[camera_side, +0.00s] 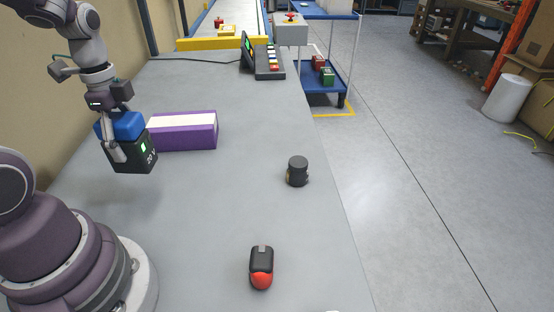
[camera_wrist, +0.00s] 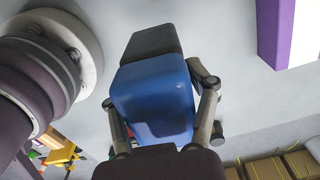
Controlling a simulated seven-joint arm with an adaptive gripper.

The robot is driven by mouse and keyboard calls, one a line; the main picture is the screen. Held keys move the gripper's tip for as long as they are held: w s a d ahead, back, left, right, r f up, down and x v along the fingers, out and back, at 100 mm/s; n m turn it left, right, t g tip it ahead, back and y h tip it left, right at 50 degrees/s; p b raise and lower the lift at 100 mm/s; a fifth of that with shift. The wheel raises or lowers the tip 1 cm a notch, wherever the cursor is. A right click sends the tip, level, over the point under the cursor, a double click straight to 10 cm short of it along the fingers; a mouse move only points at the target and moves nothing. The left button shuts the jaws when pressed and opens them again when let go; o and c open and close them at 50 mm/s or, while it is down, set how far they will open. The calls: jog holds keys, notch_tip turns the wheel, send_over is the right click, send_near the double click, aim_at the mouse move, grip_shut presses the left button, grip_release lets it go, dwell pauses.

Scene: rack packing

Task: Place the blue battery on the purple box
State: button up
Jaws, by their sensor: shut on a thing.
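The blue battery (camera_side: 122,126), with a black lower part and a small green mark, is held at the left of the side view. My gripper (camera_side: 113,140) is shut on it, with its fingers on the battery's sides. In the wrist view the battery's blue part (camera_wrist: 155,95) fills the middle, between the fingers of my gripper (camera_wrist: 160,115). The purple box (camera_side: 185,137), with a pale top, lies on the table just right of and behind the battery in the side view. Part of it shows at the top right of the wrist view (camera_wrist: 272,30). The battery appears raised above the table.
A black cylinder (camera_side: 297,172) stands at the table's right side. A black and red object (camera_side: 261,268) lies near the front. A control panel (camera_side: 266,63) with colored buttons stands at the back. The middle of the grey table (camera_side: 220,215) is clear.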

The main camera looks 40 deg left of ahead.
aim_at(153, 128)
jog(key=a, duration=0.1)
jog(key=a+r, duration=0.1)
jog(key=s+a+n, duration=0.1)
jog(key=shift+r, duration=0.3)
jog(key=w+a, duration=0.3)
jog(key=w+a+f, duration=0.1)
jog(key=w+a, duration=0.6)
jog(key=a, duration=0.1)
jog(key=shift+w+f, duration=0.2)
jog(key=shift+w, duration=0.1)
jog(key=shift+w+a+f, duration=0.1)
jog(key=shift+w, duration=0.05)
notch_tip(153, 128, down, 3)
jog(key=shift+f, duration=0.2)
jog(key=shift+c, duration=0.2)
jog(key=o, duration=1.3)
jog(key=shift+o, duration=0.2)
jog(key=shift+r, duration=0.1)
